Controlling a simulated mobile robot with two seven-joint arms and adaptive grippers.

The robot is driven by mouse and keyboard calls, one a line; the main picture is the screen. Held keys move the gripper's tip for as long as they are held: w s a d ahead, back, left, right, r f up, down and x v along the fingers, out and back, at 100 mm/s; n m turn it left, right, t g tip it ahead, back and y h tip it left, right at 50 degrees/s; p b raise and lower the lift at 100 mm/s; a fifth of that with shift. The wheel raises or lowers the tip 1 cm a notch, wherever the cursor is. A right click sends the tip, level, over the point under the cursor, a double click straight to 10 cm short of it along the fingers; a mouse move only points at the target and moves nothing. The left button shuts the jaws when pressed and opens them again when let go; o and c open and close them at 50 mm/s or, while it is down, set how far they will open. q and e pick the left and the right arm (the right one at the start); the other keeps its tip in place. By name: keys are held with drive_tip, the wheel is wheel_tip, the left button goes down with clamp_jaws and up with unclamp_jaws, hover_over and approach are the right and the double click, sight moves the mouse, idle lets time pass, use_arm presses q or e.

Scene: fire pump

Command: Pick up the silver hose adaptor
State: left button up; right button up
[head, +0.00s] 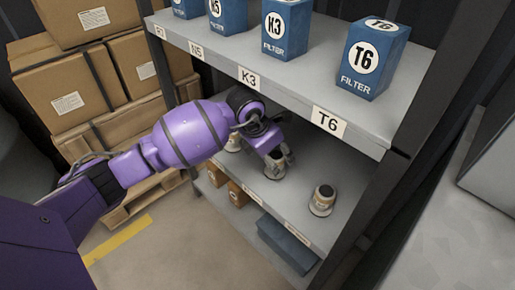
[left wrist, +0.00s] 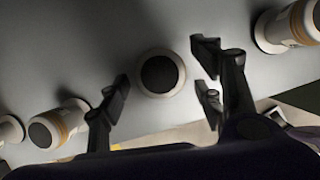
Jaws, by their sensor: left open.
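Several silver-white hose adaptors with dark round tops stand on the middle shelf. One adaptor (head: 274,170) is right under my left gripper (head: 279,158) and partly hidden by it; another adaptor (head: 322,200) stands clear to the right. In the left wrist view, one adaptor (left wrist: 162,73) shows its dark round end between and just beyond the spread fingers of my left gripper (left wrist: 163,88). The gripper is open, and I cannot tell whether it touches the adaptor. Further adaptors with a tan band show at the left (left wrist: 60,125) and the right (left wrist: 292,27). My right gripper is not in view.
The upper shelf (head: 290,92), with blue filter boxes (head: 372,60), overhangs the adaptors and my left gripper. A dark upright post (head: 375,190) stands at the right. Cardboard boxes (head: 70,80) are stacked at left. A blue box (head: 287,242) lies on the lower shelf.

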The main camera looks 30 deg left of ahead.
use_arm(q)
drive_tip(key=x, duration=0.2)
drive_tip(key=shift+w+d+f, duration=0.15)
drive_tip(key=shift+w+f, duration=0.1)
drive_tip(key=shift+w, duration=0.05)
drive_tip(key=shift+r, duration=0.1)
drive_tip(key=c, duration=1.5)
drive_tip(key=shift+r, duration=0.6)
wheel_tip(320, 180, up, 2)
drive_tip(key=shift+r, duration=0.15)
drive_tip(key=s+a, duration=0.2)
drive_tip(key=s, duration=0.3)
drive_tip(key=s+a+p, duration=0.1)
drive_tip(key=s+a, duration=0.2)
drive_tip(key=s, duration=0.2)
drive_tip(key=s+a+p, duration=0.1)
drive_tip(key=s+a, duration=0.2)
drive_tip(key=s, duration=0.3)
drive_tip(key=shift+s+a, duration=0.1)
drive_tip(key=shift+a, duration=0.15)
